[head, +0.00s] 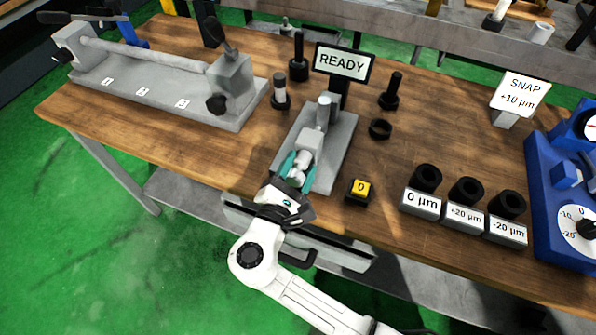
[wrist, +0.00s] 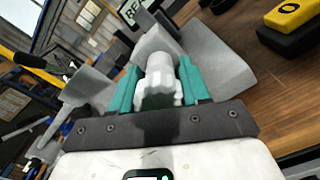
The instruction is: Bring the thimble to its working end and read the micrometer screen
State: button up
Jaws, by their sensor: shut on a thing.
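The micrometer stands on a grey base plate (head: 335,150) near the front edge of the bench. Its light grey thimble (head: 299,163) points toward me, and the thimble (wrist: 160,82) also shows in the wrist view. My gripper (head: 296,166) has its teal fingers on both sides of the thimble, shut on it; the wrist view shows the same fingers (wrist: 158,88). The screen (head: 342,63) behind the micrometer reads READY. In the wrist view only a corner of the screen (wrist: 132,10) shows, cut off.
A black button box with a yellow "0" key (head: 361,187) sits right of the base. Black rings on labelled blocks (head: 464,215) and a blue gauge stand (head: 560,190) are farther right. A grey bench-centre fixture (head: 150,95) is at the left. Small dark posts (head: 298,60) stand behind.

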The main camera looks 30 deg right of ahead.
jog(key=m+b, duration=0.1)
jog(key=m, duration=0.1)
jog(key=m+b, duration=0.3)
jog(key=shift+f+m, duration=0.25)
jog(key=shift+m, duration=0.05)
jog(key=m+b, duration=1.1)
jog(key=b, duration=0.1)
jog(key=shift+f+m, duration=0.15)
jog(key=shift+m, duration=0.15)
jog(key=m+b, duration=0.1)
jog(key=b, duration=0.1)
jog(key=m+b, duration=0.1)
jog(key=m, duration=0.1)
jog(key=shift+r+m+b, duration=0.2)
jog(key=shift+m+b, duration=0.1)
jog(key=shift+b, duration=0.1)
jog(key=o, duration=1.1)
jog(key=shift+r, duration=0.15)
jog(key=shift+c, duration=0.2)
jog(key=v, duration=1)
jog(key=shift+s+a+p, duration=0.2)
jog(key=shift+a+p, duration=0.15)
